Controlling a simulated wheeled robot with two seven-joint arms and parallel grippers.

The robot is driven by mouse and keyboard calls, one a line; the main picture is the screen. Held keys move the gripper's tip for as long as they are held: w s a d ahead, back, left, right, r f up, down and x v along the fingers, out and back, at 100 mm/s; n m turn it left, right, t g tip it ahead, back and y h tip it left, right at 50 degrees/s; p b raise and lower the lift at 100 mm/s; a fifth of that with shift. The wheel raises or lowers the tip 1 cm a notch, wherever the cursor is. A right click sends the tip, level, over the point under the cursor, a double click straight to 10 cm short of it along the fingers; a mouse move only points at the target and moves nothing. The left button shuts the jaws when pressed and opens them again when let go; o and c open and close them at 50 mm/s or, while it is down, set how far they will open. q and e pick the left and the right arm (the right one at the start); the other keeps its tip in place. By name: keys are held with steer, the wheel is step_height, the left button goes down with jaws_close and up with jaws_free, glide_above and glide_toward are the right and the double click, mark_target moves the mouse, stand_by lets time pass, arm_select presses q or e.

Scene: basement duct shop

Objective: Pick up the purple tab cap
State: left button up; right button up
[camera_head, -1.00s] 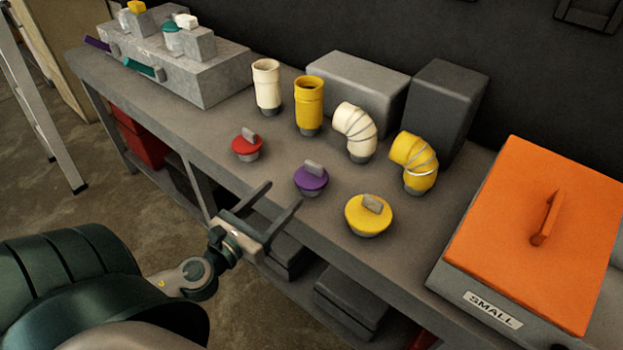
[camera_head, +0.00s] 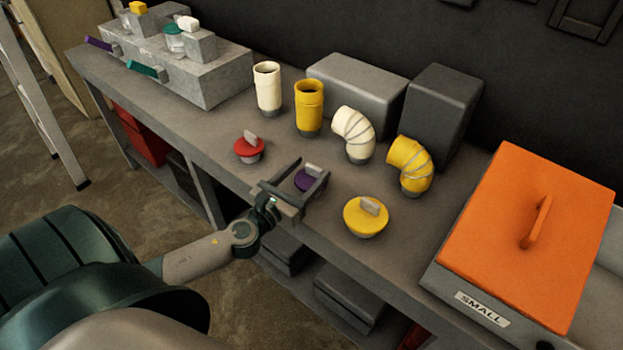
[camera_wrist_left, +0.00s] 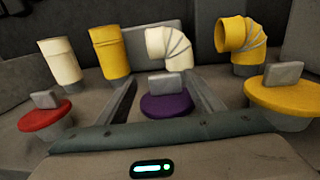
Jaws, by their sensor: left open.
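The purple tab cap (camera_head: 307,181) sits on the workbench between a red cap and a yellow cap. Its grey tab stands up on top. My left gripper (camera_head: 309,170) is open, with one finger on each side of the purple cap; I cannot tell whether the fingers touch it. In the left wrist view the purple cap (camera_wrist_left: 166,105) lies between the two fingers, its lower front edge partly hidden by the gripper body. My right gripper is not in view.
A red tab cap (camera_head: 249,147) is to the left and a yellow tab cap (camera_head: 366,218) to the right. White and yellow pipes and elbows (camera_head: 309,103) stand behind. An orange-lidded box (camera_head: 525,230) labelled SMALL is at the right. Grey blocks (camera_head: 357,84) stand at the back.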

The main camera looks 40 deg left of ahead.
arm_select(q)
steer(key=shift+w, duration=0.15)
steer(key=shift+w+d+p, duration=0.15)
steer(key=shift+w+p, duration=0.2)
steer(key=shift+w, duration=0.25)
steer(key=shift+w+d+f+p, duration=0.1)
steer(key=shift+w+f+p, duration=0.15)
steer(key=shift+w, duration=0.7)
steer(key=shift+w+d+f+p, duration=0.1)
steer(key=shift+w+p, duration=0.2)
steer(key=shift+w, duration=0.65)
steer(key=c, duration=1.2)
